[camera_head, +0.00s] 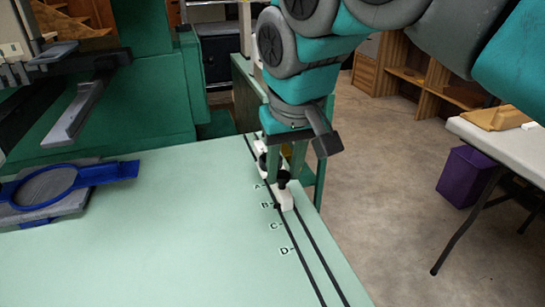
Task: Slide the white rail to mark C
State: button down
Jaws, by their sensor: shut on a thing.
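The white rail (287,197) lies along two dark parallel tracks near the right edge of the pale green table. It carries black knobs (283,176). Its near end is about level with mark B (265,205). Mark C (273,226) is a black letter nearer to me, beside the left track. My gripper (287,170) points down over the rail and is shut on it. The fingers hide part of the rail, and the exact grip spot is hard to see.
Mark A (257,187) and mark D (284,250) flank B and C. The tracks (311,242) are clear toward me. A blue hoop (45,187) lies on a grey block at the left. A purple bin (467,175) stands on the floor under a white table (500,140).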

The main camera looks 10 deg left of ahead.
aim_at(288, 198)
jog(key=shift+s+d, duration=0.55)
jog(key=shift+s, duration=0.25)
jog(key=shift+s+d, duration=0.4)
jog(key=shift+s, duration=0.2)
jog(key=c, duration=0.6)
grip_release()
jog(key=shift+c, duration=0.2)
jog(key=shift+r, duration=0.1)
jog(key=p+v, duration=0.1)
jog(key=v, duration=0.1)
jog(key=p+v, duration=0.1)
jog(key=w+p+v, duration=0.1)
jog(key=v, duration=0.1)
jog(key=shift+a+r, duration=0.35)
jog(key=shift+r, duration=0.1)
